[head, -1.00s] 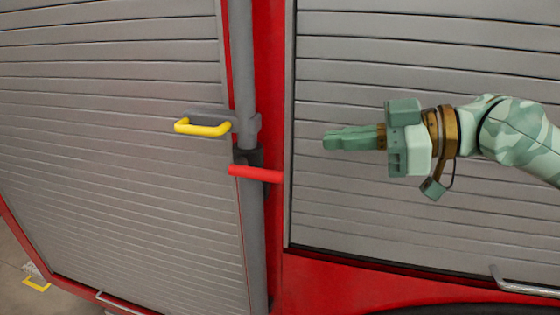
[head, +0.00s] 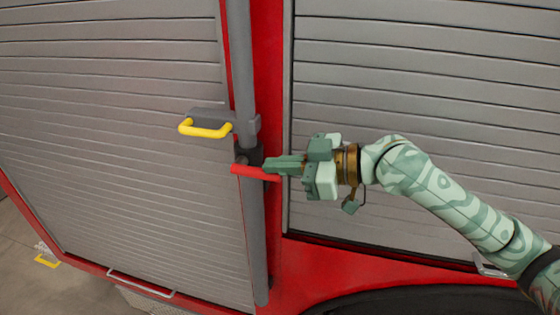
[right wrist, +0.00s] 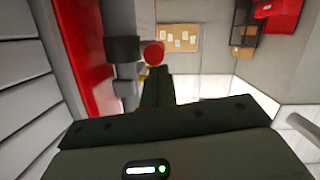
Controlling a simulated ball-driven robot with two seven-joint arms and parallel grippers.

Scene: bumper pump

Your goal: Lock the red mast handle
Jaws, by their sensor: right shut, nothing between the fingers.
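My right gripper (head: 268,164) is shut and empty. In the head view its fingertips overlap the right part of the handle; I cannot tell whether they touch it. In the right wrist view the round red end of the handle (right wrist: 154,54) shows just beyond the dark fingers (right wrist: 158,78). My left gripper is not in view.
A yellow handle (head: 206,130) on a grey bracket sits just above and left of the red handle. Grey roller shutters (head: 110,180) stand on both sides of the mast. A silver rail (head: 140,284) runs low on the left.

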